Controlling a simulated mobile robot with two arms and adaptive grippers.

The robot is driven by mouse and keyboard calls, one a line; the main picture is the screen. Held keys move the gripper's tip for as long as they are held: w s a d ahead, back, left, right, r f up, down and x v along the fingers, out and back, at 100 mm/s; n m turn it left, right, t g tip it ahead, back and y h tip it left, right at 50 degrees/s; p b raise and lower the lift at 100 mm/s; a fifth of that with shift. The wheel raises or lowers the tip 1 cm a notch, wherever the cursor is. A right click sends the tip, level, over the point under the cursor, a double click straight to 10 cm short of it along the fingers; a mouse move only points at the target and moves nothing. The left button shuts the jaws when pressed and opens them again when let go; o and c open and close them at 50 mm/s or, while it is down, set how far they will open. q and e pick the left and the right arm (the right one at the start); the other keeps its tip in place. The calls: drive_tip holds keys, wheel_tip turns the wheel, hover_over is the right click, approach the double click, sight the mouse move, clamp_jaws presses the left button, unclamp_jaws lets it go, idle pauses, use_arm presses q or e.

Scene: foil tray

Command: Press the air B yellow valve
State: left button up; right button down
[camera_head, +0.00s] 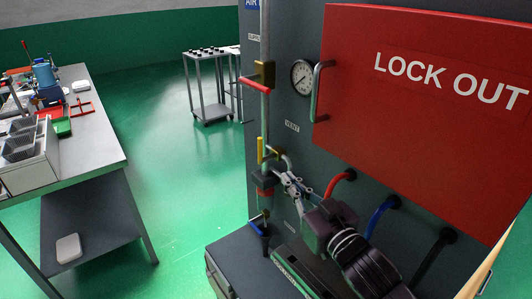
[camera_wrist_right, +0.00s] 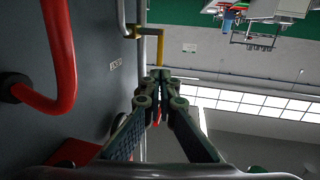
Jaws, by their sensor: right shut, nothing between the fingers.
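The yellow valve (camera_head: 261,150) sits on the vertical pipe on the left part of the grey panel. Its handle stands upright in the head view; in the right wrist view the yellow handle (camera_wrist_right: 160,48) shows just beyond my fingertips. My right gripper (camera_head: 284,178) is shut and empty, close to the pipe, a little below and right of the yellow valve. It also shows in the right wrist view (camera_wrist_right: 158,76), fingers together. I cannot tell whether it touches the handle. A blue "AIR" sign (camera_head: 252,3) is cut off at the top. My left gripper is out of view.
A red lever (camera_head: 256,83) is higher on the pipe and a blue lever (camera_head: 256,217) lower. A gauge (camera_head: 302,77) and the red LOCK OUT door (camera_head: 425,85) are right of it. Red hose (camera_head: 337,182) and blue hose (camera_head: 376,214) leave the panel near my right arm.

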sight(261, 149)
drive_tip(key=p+x, duration=0.4)
drive_tip(key=x, duration=0.7)
drive_tip(key=shift+w+a+r, duration=0.1)
drive_tip(key=shift+w+a, duration=0.1)
drive_tip(key=shift+w, duration=0.15)
drive_tip(key=shift+w+a, duration=0.3)
drive_tip(key=shift+w, duration=0.3)
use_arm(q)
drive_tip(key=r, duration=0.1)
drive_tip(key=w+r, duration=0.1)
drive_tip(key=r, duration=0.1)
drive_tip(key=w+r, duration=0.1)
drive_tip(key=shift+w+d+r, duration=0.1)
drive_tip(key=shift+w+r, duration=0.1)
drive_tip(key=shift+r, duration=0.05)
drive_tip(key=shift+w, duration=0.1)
use_arm(e)
drive_tip(key=shift+w, duration=0.15)
